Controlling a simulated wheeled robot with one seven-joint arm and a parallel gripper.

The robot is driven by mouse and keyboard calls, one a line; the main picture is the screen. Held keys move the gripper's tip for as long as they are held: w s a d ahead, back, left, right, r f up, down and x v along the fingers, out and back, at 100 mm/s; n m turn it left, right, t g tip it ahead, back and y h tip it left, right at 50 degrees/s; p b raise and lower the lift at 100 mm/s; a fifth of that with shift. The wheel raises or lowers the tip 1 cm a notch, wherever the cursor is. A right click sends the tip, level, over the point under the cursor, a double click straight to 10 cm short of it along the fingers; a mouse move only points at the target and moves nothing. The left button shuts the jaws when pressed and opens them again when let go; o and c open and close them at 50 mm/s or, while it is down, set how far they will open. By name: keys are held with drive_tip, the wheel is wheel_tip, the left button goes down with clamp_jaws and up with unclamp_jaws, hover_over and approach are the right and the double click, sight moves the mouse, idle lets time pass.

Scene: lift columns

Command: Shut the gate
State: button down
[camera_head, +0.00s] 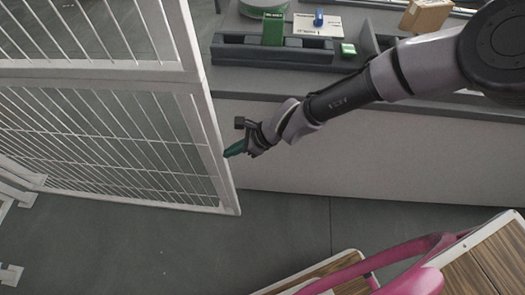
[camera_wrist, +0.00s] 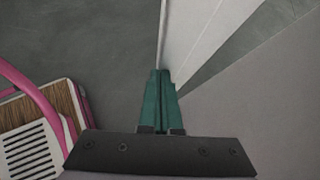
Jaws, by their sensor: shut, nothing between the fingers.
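The gate (camera_head: 203,105) is a white frame with thin bars, filling the left of the head view. Its upright end post stands near the grey counter front. My gripper (camera_head: 228,152) is at that post, about midway up its lower half, with its green fingers pointing left. The fingertips overlap or touch the post's right edge; I cannot tell which. In the wrist view the green fingers (camera_wrist: 160,98) are together and empty. A white strip, probably part of the gate (camera_wrist: 192,35), runs just beyond the fingertips. The gate's hinge side and any latch are not clear.
A counter (camera_head: 290,145) runs behind my arm, with a dark tray (camera_head: 260,52), a green block (camera_head: 273,29) and a cardboard box (camera_head: 426,14) on top. White frame pieces (camera_head: 15,185) stand low at the left. Grey floor (camera_head: 130,250) is open below the gate.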

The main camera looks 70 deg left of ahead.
sight(210, 150)
drive_tip(key=s, duration=0.1)
drive_tip(key=s+a, duration=0.1)
drive_tip(key=s, duration=0.1)
drive_tip(key=s+a, duration=0.1)
drive_tip(key=s, duration=0.1)
drive_tip(key=shift+a, duration=0.25)
drive_tip(key=shift+s+a, duration=0.15)
drive_tip(key=shift+s, duration=0.1)
